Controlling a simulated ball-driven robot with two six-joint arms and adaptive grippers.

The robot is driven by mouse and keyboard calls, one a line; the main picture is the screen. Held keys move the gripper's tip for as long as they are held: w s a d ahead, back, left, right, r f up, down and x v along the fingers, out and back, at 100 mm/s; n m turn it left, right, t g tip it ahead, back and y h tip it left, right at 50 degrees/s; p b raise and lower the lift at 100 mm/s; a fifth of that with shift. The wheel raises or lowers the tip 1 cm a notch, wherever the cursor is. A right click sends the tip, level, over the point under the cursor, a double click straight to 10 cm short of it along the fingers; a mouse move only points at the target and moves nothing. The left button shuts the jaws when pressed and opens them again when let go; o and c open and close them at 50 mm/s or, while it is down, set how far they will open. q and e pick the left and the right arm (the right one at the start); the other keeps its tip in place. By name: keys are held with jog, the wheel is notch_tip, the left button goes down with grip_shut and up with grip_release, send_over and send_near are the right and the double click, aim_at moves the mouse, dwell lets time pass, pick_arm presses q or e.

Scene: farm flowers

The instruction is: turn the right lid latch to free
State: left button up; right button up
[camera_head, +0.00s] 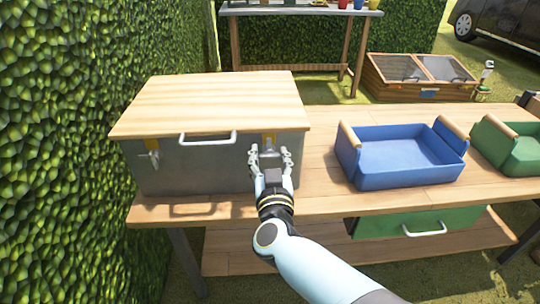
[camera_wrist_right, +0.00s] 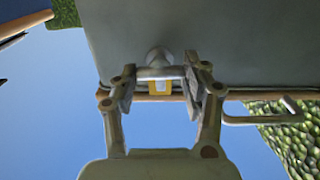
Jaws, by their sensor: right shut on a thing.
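The grey metal box (camera_head: 200,178) with a wooden lid (camera_head: 215,98) stands on the left of the wooden table. Its right lid latch (camera_wrist_right: 160,73) is a grey crossbar on a round pivot, beside a yellow tab (camera_wrist_right: 160,87) at the lid edge. My right gripper (camera_head: 270,160) is at the box's front, its fingers either side of this latch. The right wrist view shows the gripper (camera_wrist_right: 160,82) shut on the crossbar, which spans from finger to finger. In the head view the fingers partly hide the latch. The left latch (camera_head: 152,157) is untouched. My left gripper is out of view.
The lid's front handle (camera_head: 208,139) sticks out left of my right gripper. A blue crate (camera_head: 400,172) and a green crate (camera_head: 512,150) stand to the right on the table. A green drawer (camera_head: 420,222) is below. A hedge (camera_head: 60,150) closes the left side.

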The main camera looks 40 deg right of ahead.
jog(key=n+p, duration=0.4)
jog(key=p, duration=0.1)
jog(key=shift+a+r, duration=0.1)
jog(key=shift+r, duration=0.1)
jog(key=n+p, duration=0.2)
jog(key=n, duration=0.1)
jog(key=shift+f, duration=0.1)
jog(key=n+p, duration=0.1)
jog(key=n, duration=0.1)
jog(key=shift+f+n, duration=0.1)
jog(key=shift+n, duration=0.3)
jog(key=n+p, duration=0.1)
jog(key=n, duration=0.1)
jog(key=shift+a+f+n, duration=0.1)
jog(key=shift+n, duration=0.3)
jog(key=n+p, duration=0.1)
jog(key=n, duration=0.3)
jog(key=shift+f+n, duration=0.15)
jog(key=shift+n, duration=0.15)
jog(key=shift+n, duration=0.3)
jog(key=o, duration=1.2)
jog(key=shift+c, duration=0.2)
